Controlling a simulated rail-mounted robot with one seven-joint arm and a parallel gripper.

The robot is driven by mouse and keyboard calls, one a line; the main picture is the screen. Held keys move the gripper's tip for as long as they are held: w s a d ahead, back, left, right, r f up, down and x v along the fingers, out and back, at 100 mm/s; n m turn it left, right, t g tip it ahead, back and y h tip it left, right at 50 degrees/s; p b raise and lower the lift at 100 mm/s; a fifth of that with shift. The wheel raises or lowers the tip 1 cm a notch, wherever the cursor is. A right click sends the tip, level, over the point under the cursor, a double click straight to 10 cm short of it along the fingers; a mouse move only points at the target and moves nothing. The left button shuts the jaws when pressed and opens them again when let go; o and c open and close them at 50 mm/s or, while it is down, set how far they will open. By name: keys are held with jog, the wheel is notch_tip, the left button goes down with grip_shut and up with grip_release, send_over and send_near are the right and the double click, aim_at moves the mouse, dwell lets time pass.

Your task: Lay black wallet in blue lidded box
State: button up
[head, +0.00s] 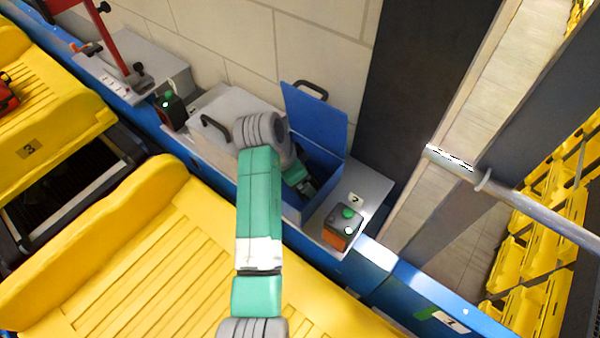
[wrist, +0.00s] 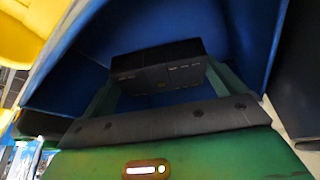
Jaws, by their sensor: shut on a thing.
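The blue lidded box (head: 321,163) stands by the wall with its lid (head: 315,118) raised open. My gripper (head: 305,187) reaches down inside the box; my arm hides part of the opening in the head view. In the wrist view my gripper (wrist: 158,85) is shut on the black wallet (wrist: 158,68), which sits between the two green fingers. Blue box walls (wrist: 240,30) surround it there. I cannot tell whether the wallet touches the box floor. The wallet does not show clearly in the head view.
A control box with a green button (head: 344,222) stands right of the blue box. Another button box (head: 170,108) is to the left. Large yellow trays (head: 140,235) fill the front and left. A dark pillar (head: 415,85) and a metal rail (head: 530,212) are at right.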

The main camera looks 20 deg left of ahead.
jog(key=shift+w+f, duration=0.2)
jog(key=shift+f, duration=0.45)
jog(key=o, duration=0.6)
jog(key=shift+o, duration=0.2)
jog(key=b+v, duration=0.1)
jog(key=v, duration=1.1)
jog(key=shift+r, duration=0.2)
jog(key=shift+d, duration=0.2)
